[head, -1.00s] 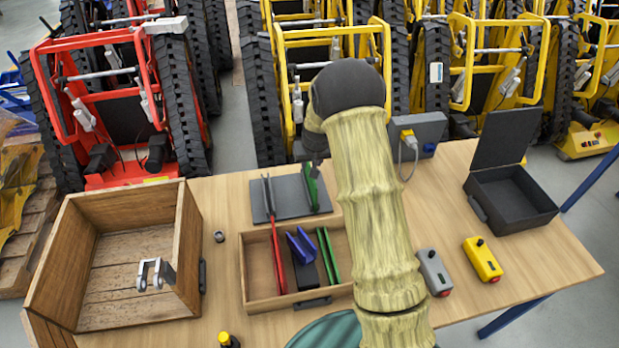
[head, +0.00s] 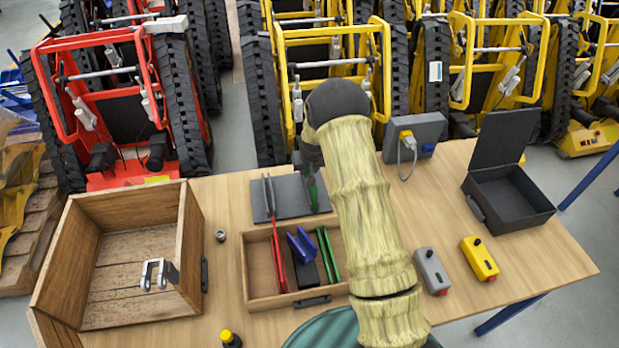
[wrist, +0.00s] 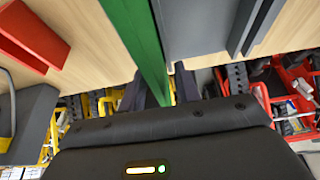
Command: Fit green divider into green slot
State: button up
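A thin green divider (head: 313,192) stands over the right part of a grey plate (head: 291,205) on the table. My gripper (head: 312,160) is above it, partly hidden by my arm. In the wrist view the green divider (wrist: 143,38) runs between the dark fingertips (wrist: 162,88), and the gripper looks shut on it. Whether its lower edge touches the plate cannot be told. A pair of parallel green strips (head: 333,257) with a narrow gap stands in the wooden tray (head: 262,303), nearer than the plate.
The tray also holds a red part (head: 278,262), a blue part (head: 301,246) and a black block. A large wooden crate (head: 189,245) stands left, an open black case (head: 511,197) right. Grey and yellow control boxes (head: 480,258) lie right of my arm. Tracked carriers stand behind the table.

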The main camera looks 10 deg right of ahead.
jog(key=shift+c, duration=0.2)
dwell(0.3)
grip_shut()
jog(key=shift+r, duration=0.1)
notch_tip(320, 180, up, 10)
jog(key=shift+f+b, duration=0.1)
jog(key=shift+b, duration=0.8)
